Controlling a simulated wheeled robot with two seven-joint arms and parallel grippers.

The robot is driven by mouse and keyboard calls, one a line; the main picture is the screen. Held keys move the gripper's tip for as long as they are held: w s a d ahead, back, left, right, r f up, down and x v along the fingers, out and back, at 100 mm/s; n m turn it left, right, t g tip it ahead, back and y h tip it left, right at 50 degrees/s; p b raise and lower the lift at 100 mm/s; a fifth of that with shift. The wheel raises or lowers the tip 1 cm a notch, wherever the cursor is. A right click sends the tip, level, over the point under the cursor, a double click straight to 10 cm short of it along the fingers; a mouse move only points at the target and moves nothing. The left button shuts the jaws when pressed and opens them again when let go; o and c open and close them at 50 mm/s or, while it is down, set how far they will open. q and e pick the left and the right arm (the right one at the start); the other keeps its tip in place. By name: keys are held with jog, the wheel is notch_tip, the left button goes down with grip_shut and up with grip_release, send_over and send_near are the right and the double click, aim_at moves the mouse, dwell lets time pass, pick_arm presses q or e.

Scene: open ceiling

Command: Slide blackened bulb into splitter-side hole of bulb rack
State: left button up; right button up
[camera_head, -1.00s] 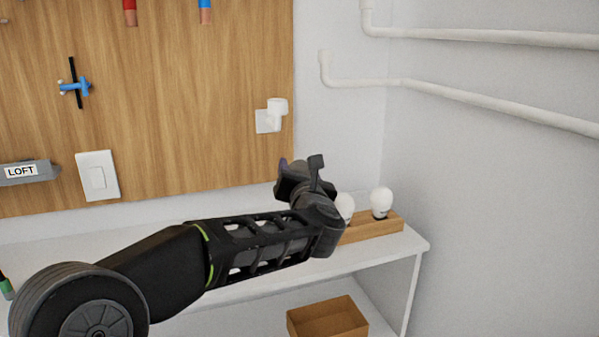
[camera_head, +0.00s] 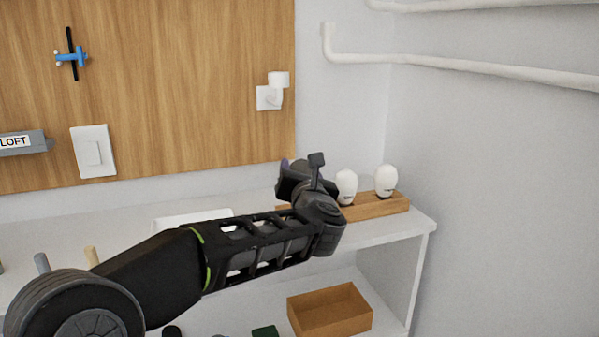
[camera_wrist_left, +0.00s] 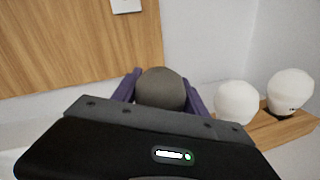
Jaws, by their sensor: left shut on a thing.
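My left gripper (camera_wrist_left: 162,95) is shut on the blackened bulb (camera_wrist_left: 161,88), whose dark grey round top shows between the two purple fingers in the left wrist view. In the head view my left gripper (camera_head: 298,172) is above the left part of the wooden bulb rack (camera_head: 375,207), and its own wrist hides the bulb. The rack also shows in the left wrist view (camera_wrist_left: 268,138), to the right of the gripper. Two white bulbs stand upright in the rack, one in the middle (camera_head: 346,187) and one at the right (camera_head: 386,181). The rack's left end is mostly hidden. My right gripper is out of view.
The rack stands on a white shelf (camera_head: 408,228) near the right wall. A white lamp socket (camera_head: 275,88) and a light switch (camera_head: 93,152) are on the wooden board behind. An open brown box (camera_head: 330,312) sits on the lower shelf.

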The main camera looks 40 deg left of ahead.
pick_arm(q)
jog(key=shift+b, duration=0.85)
dwell(2.0)
jog(key=shift+f+b, duration=1.8)
jog(key=shift+b, duration=0.25)
jog(key=o, duration=1.4)
jog(key=shift+o, duration=0.2)
jog(key=v, duration=0.7)
jog(key=shift+s+d+r, duration=0.1)
jog(key=shift+s+d, duration=0.2)
